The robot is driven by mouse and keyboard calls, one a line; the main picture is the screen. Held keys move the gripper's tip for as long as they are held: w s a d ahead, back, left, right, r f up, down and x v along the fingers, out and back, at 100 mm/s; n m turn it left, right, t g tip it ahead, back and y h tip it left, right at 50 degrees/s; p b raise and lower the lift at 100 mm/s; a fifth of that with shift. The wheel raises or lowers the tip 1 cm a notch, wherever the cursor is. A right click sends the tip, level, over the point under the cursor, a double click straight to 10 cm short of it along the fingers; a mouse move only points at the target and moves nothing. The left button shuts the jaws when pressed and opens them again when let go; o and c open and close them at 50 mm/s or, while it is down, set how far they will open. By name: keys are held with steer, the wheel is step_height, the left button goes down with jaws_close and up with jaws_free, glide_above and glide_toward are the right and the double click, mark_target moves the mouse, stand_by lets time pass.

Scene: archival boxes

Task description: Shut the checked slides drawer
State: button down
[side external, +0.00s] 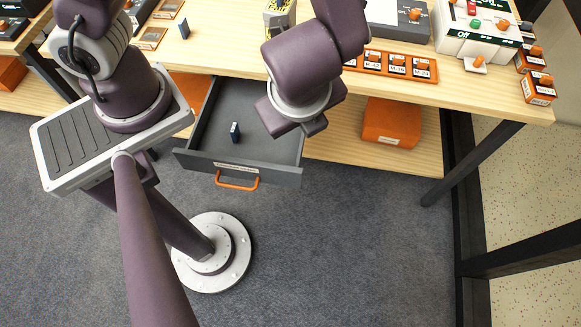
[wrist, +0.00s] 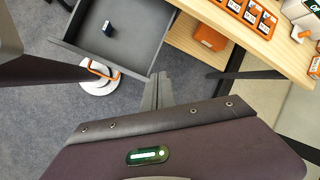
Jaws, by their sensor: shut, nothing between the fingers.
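The slides drawer (side external: 265,149) is grey and stands pulled open from under the wooden table. Its front has a label strip (side external: 237,168) too small to read and an orange handle (side external: 237,182). In the wrist view the open drawer (wrist: 135,42) is at the upper left, with its handle (wrist: 103,70) at the front. A small dark blue block (side external: 235,132) lies inside. My gripper (wrist: 158,90) is shut and empty; in the wrist view its fingertips appear just right of the drawer's front corner. In the side view the gripper (side external: 316,126) is near the drawer's right side, fingers mostly hidden.
The wooden tabletop (side external: 225,50) holds an orange tray (side external: 397,66) of labelled pieces and a white switch box (side external: 478,28). An orange box (side external: 391,122) sits on the lower shelf. Dark table legs (side external: 473,163) stand at right.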

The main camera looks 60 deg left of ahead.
steer(key=s+d+f+m, duration=0.3)
steer(key=s+f+m, duration=0.1)
steer(key=f, duration=0.3)
steer(key=s+d+f+m, duration=0.4)
steer(key=f, duration=0.3)
glide_above(292, 186)
steer(key=s+d, duration=0.2)
step_height(292, 186, down, 9)
steer(key=shift+w+f, duration=0.15)
steer(key=shift+w, duration=0.1)
steer(key=shift+a, duration=0.1)
steer(key=w+a, duration=1.5)
steer(key=a, duration=0.1)
steer(key=shift+w, duration=0.4)
steer(key=shift+d, duration=0.15)
